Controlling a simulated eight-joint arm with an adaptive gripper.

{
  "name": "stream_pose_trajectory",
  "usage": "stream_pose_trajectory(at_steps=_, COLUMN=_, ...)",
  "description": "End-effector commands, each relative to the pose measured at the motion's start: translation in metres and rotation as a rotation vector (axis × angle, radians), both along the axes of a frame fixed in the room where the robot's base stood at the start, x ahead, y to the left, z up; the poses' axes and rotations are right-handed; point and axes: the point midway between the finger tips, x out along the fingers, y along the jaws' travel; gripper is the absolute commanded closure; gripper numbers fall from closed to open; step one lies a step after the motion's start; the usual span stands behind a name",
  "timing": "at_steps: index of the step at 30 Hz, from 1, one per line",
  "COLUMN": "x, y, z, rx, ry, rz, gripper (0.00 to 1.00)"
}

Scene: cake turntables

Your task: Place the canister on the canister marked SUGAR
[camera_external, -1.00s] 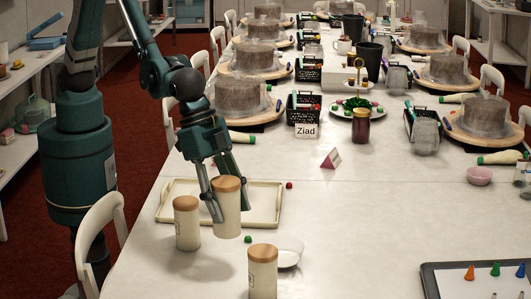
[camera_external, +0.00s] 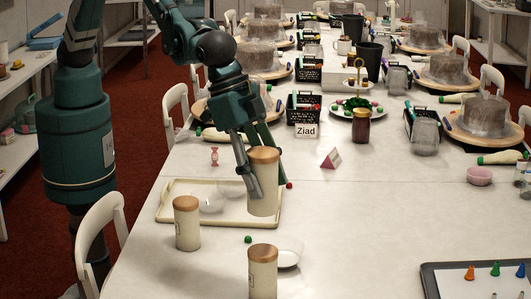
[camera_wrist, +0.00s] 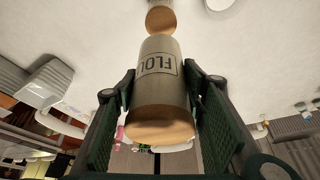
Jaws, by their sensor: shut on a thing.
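My gripper (camera_external: 263,190) is shut on a cream canister (camera_external: 263,182) with a wooden lid, held upright in front of the tray's right end. In the wrist view the held canister (camera_wrist: 160,90) lies between the fingers and its label reads "FLOU", partly cut off. A shorter canister (camera_external: 187,225) stands on the table to the left. Another canister (camera_external: 262,273) stands at the front, below the held one in the picture. Both have wooden lids, and their labels are too turned and small to read. One wooden lid (camera_wrist: 161,20) shows beyond the held canister in the wrist view.
A cream tray (camera_external: 172,212) with clear dishes lies behind the canisters. A white bowl (camera_external: 290,252) sits right beside the front canister. A green piece (camera_external: 248,239) lies nearby. A dark-framed board (camera_external: 430,278) is at front right.

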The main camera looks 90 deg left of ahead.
Motion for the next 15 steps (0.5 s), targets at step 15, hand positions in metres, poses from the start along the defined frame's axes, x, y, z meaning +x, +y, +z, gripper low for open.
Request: stream_pose_trajectory(at_steps=15, x=0.0, y=0.0, z=-0.01, rx=0.0, ry=0.0, rz=0.0, gripper=0.78)
